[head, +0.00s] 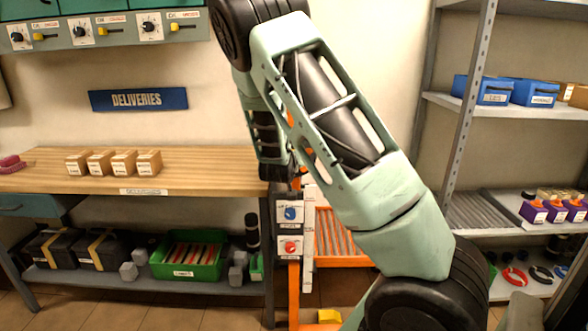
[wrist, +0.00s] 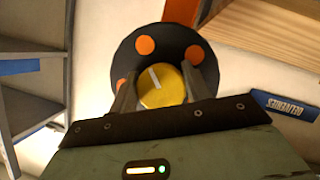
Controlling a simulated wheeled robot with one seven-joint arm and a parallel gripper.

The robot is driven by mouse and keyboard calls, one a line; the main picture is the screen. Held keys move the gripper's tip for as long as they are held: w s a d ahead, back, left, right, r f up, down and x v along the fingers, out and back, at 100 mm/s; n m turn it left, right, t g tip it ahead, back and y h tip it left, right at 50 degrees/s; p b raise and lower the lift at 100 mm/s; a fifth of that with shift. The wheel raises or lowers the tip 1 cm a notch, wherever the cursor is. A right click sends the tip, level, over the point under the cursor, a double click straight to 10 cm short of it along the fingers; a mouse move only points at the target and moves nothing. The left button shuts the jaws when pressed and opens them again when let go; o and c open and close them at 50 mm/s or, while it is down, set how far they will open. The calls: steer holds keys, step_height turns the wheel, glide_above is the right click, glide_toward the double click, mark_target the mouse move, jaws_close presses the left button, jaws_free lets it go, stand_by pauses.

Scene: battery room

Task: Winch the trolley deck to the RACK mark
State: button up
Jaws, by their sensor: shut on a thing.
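In the wrist view my gripper (wrist: 157,82) has its two fingers on either side of a round yellow hub (wrist: 165,90) with a white line, and is shut on it. The hub sits at the middle of a black disc (wrist: 183,47) with orange dots. In the head view an orange slatted deck (head: 342,240), likely the trolley's, stands behind my arm, partly hidden by it. A white upright strip (head: 308,235) is beside it; its marks are too small to read. No RACK mark is legible. My gripper's fingers cannot be made out in the head view.
A control box with a blue knob (head: 290,213) and a red knob (head: 290,247) stands left of the deck. A wooden bench (head: 200,182) with several small boxes is at left. A metal shelf rack (head: 470,110) with blue bins is at right. A yellow block (head: 328,316) is low down.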

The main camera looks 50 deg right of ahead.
steer(key=m+b, duration=0.1)
steer(key=b, duration=0.1)
steer(key=f+m+t+y+b, duration=0.1)
steer(key=b, duration=0.1)
steer(key=shift+m+b, duration=0.3)
steer(key=shift+b, duration=0.05)
steer(key=m+t+y+b, duration=0.1)
steer(key=m+b, duration=0.1)
steer(key=b, duration=0.4)
steer(key=shift+w+a+t+y, duration=0.1)
steer(key=shift+t+y, duration=0.2)
steer(key=m+t+b, duration=0.1)
steer(key=m+b, duration=0.1)
steer(key=b, duration=0.5)
steer(key=shift+y+b, duration=0.3)
steer(key=shift+y, duration=0.1)
steer(key=b, duration=0.1)
steer(key=m+b, duration=0.1)
steer(key=shift+w+a+r+t+b, duration=0.1)
steer(key=shift+r+t+b, duration=0.2)
steer(key=shift+t, duration=0.1)
steer(key=shift+r, duration=0.1)
steer(key=o, duration=1)
steer(key=shift+r, duration=0.1)
